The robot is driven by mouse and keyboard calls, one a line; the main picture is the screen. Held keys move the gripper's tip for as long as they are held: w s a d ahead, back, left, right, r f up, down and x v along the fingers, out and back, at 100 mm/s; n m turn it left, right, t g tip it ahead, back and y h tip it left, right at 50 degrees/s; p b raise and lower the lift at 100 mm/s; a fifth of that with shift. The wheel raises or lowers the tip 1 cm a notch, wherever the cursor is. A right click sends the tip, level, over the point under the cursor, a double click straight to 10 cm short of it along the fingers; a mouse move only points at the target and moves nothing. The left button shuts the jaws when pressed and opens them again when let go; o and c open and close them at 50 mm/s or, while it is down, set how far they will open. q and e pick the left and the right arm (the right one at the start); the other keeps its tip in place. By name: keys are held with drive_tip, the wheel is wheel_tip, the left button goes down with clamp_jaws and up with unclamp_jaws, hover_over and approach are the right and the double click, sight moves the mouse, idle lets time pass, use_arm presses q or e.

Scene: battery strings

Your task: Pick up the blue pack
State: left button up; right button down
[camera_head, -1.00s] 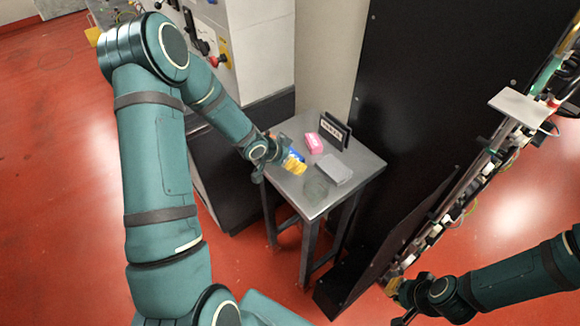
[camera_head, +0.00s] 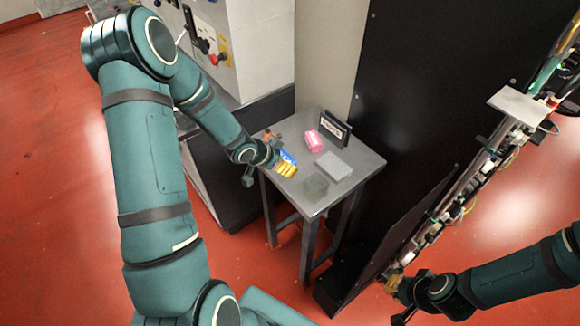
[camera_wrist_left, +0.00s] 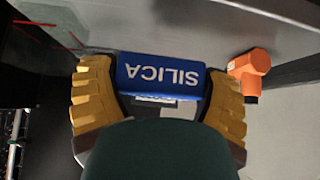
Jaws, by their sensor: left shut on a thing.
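The blue pack (camera_wrist_left: 160,76), marked SILICA, sits between the yellow fingers of my left gripper (camera_wrist_left: 158,95) in the left wrist view. The gripper is shut on it. In the head view, the blue pack (camera_head: 288,157) shows just behind the yellow fingertips of my left gripper (camera_head: 285,169), at the left side of the small grey table (camera_head: 318,205). I cannot tell whether the pack is clear of the tabletop. My right gripper (camera_head: 394,285) is low at the right, by the rack, and its jaws are too small to read.
A pink pack (camera_head: 314,141), a grey block (camera_head: 334,166) and a dark translucent item (camera_head: 315,186) are on the table, with a black sign (camera_head: 335,128) behind. An orange fitting (camera_wrist_left: 249,72) is beside the left gripper. A tall black panel (camera_head: 425,110) stands right of the table.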

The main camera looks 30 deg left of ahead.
use_arm(q)
drive_tip(key=s+a+p, duration=0.1)
drive_tip(key=s+a, duration=0.2)
drive_tip(key=s, duration=0.5)
drive_tip(key=shift+s+a, duration=0.15)
idle(0.8)
idle(0.6)
